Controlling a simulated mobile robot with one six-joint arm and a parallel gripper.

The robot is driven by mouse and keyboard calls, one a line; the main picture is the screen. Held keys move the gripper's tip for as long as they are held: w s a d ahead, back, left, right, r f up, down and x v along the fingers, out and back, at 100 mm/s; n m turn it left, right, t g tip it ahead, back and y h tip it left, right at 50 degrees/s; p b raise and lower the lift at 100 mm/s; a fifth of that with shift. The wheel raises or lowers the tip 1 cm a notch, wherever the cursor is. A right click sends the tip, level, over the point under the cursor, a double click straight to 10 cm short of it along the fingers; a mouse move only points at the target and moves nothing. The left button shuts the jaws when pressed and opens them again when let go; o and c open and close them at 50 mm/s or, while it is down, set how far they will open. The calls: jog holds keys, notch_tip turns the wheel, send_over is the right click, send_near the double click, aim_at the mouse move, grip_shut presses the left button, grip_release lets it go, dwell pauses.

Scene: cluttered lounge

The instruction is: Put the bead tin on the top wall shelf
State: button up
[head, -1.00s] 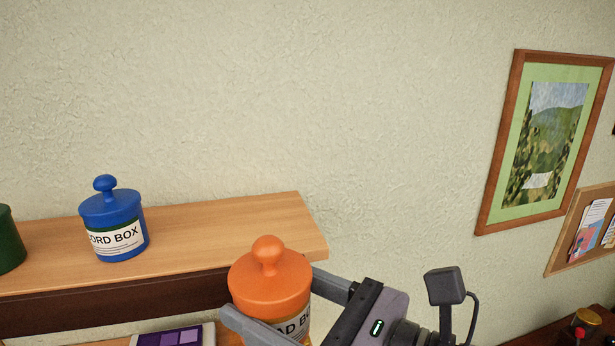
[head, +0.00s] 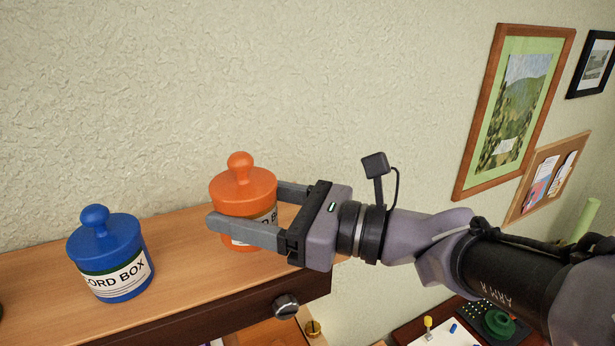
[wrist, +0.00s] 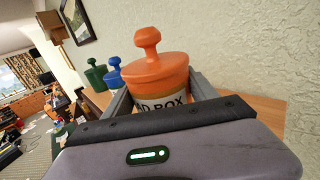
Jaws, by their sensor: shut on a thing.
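The orange bead tin (head: 243,187), with a knobbed lid and a label partly reading "BOX", is upright between the fingers of my gripper (head: 246,207). My gripper is shut on its sides; the near finger crosses its front and hides part of the label. The tin is over the right part of the wooden top shelf (head: 190,300); I cannot tell whether its base touches the board. In the wrist view the tin (wrist: 155,70) stands between the fingers, with its lower part hidden by my gripper.
A blue tin labelled "CORD BOX" (head: 110,258) stands on the shelf to the left, apart from the orange tin. A green tin (wrist: 95,75) stands beyond it. Bare board lies between the blue and orange tins. A framed picture (head: 515,110) hangs to the right.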

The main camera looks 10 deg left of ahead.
aim_at(258, 219)
jog(key=shift+w+d+r, duration=0.1)
jog(key=shift+w+d, duration=0.05)
jog(key=shift+w, duration=0.3)
jog(key=shift+w+d+r, duration=0.1)
jog(key=shift+w+d, duration=0.05)
jog(key=shift+w, duration=0.25)
jog(key=shift+w+d+f, duration=0.15)
jog(key=shift+w+f, duration=0.1)
jog(key=f, duration=0.3)
jog(key=shift+a+f+p, duration=0.25)
jog(key=shift+a+p, duration=0.15)
jog(key=shift+d, duration=0.25)
jog(key=o, duration=1.3)
jog(key=shift+f, duration=0.2)
jog(key=o, duration=0.4)
jog(key=shift+a, duration=0.15)
jog(key=shift+r, duration=0.1)
